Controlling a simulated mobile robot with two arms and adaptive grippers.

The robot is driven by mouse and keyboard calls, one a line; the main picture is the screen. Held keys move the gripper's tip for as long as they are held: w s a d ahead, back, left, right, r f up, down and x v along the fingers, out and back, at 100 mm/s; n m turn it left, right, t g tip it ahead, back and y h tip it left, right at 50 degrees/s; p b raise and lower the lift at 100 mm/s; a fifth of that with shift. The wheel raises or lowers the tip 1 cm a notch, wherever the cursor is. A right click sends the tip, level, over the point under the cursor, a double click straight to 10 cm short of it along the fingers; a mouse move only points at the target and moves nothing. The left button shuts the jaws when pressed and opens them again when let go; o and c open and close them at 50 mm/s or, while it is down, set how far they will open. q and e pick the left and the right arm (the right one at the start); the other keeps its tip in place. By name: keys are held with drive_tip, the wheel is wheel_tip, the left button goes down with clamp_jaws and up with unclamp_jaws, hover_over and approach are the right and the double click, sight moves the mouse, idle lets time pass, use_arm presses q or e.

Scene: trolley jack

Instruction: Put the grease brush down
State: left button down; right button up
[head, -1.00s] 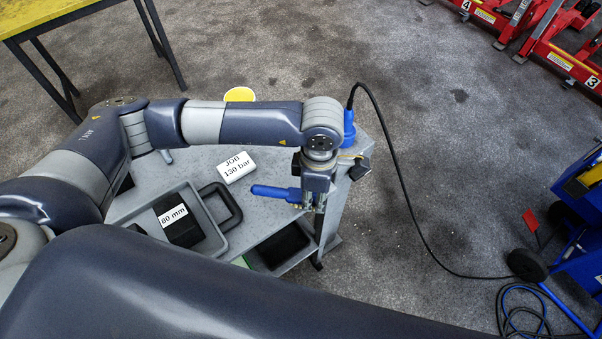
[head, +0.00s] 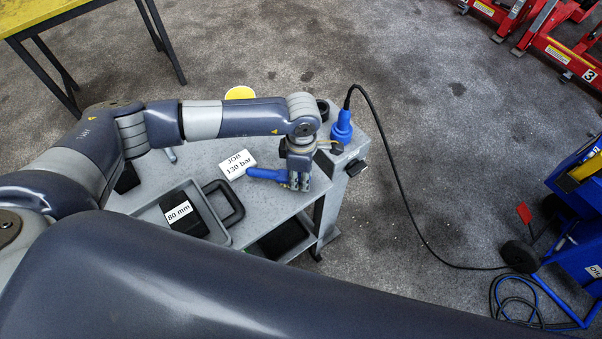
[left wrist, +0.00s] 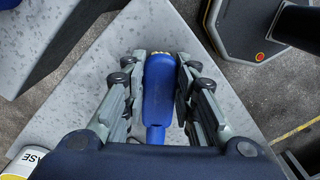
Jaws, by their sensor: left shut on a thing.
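The grease brush has a blue handle (head: 268,175) that points left from my left gripper (head: 299,181) in the head view. In the left wrist view the blue brush (left wrist: 158,88) lies between the two fingers, with pale yellowish bristles just showing at its far end. My left gripper is shut on it, over the right part of the grey trolley top (head: 290,212). I cannot tell whether the brush touches the surface. My right gripper is not in view.
A white card reading "JOB 130 bar" (head: 237,164) lies left of the brush. A grey tray (head: 216,232) holds a black block marked "80 mm" (head: 186,218). A blue plug (head: 342,127) with a black cable stands at the right end. A yellow-topped can (head: 240,92) is behind the arm.

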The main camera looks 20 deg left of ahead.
use_arm(q)
drive_tip(key=shift+f, duration=0.15)
drive_tip(key=c, duration=1.3)
unclamp_jaws()
drive_tip(key=shift+r, duration=0.5)
wheel_tip(320, 180, up, 12)
drive_tip(key=b, duration=0.3)
drive_tip(key=shift+f, duration=0.25)
drive_tip(key=shift+f, duration=0.1)
